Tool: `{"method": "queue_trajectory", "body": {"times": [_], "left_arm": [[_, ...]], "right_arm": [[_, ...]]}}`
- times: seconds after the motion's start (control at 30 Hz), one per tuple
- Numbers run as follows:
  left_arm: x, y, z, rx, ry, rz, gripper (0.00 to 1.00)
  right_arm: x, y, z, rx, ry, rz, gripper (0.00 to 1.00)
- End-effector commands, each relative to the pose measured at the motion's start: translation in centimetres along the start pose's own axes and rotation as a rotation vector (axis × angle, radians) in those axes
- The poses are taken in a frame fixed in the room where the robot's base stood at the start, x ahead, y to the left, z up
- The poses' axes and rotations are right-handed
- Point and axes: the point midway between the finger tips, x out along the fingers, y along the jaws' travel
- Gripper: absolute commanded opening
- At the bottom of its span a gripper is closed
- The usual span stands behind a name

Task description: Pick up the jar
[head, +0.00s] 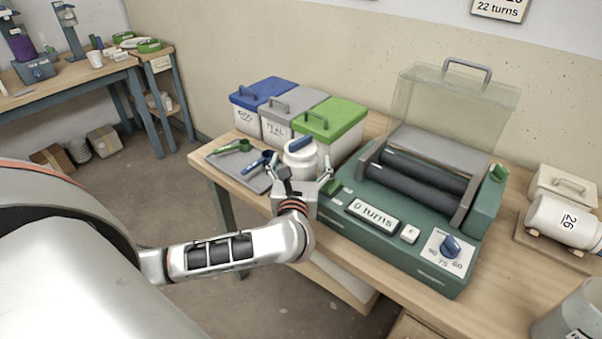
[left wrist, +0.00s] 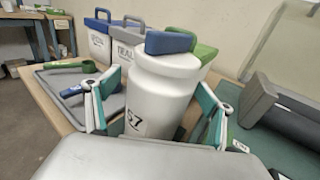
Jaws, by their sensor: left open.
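A white jar (left wrist: 163,92) with a blue handle on its lid and a dark "57" on its side stands upright in the left wrist view. In the head view the jar (head: 300,160) is partly hidden behind my left gripper (head: 303,183). My left gripper (left wrist: 155,115) is open, with one finger on each side of the jar. In the wrist view a gap shows at the left finger; whether the right finger touches the jar I cannot tell. The jar's base is hidden by my gripper body. My right gripper is in neither view.
Blue, grey and green lidded bins (head: 335,122) stand behind the jar. A grey tray (head: 222,161) with green and blue scoops lies left of it. A green roller machine (head: 420,190) stands close on the right. Another white jar (head: 563,222), marked 26, lies at far right.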

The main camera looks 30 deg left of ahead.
Motion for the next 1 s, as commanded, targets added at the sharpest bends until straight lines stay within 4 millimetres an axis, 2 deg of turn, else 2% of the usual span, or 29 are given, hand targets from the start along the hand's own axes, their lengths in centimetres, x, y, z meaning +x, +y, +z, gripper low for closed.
{"method": "queue_trajectory", "body": {"times": [0.2, 0.4, 0.43, 0.77, 0.87, 1.0], "left_arm": [[0.1, 0.0, 0.0, 0.001, 0.000, 0.000, 0.82], [0.0, 0.0, 0.0, 0.001, 0.000, 0.000, 0.30], [0.0, 0.0, 0.0, 0.001, 0.000, 0.000, 0.27], [0.1, 0.0, 0.7, -0.002, -0.009, -0.001, 0.27], [0.0, -0.1, 1.6, -0.003, -0.011, -0.001, 0.27], [-0.1, -0.1, 3.9, -0.006, -0.013, -0.002, 0.27]], "right_arm": [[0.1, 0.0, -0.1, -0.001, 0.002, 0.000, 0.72], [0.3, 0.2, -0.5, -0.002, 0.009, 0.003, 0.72], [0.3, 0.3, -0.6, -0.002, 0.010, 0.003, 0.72], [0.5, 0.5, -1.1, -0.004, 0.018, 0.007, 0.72], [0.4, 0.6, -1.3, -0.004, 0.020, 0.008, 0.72], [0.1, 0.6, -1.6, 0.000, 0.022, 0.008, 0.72]]}}
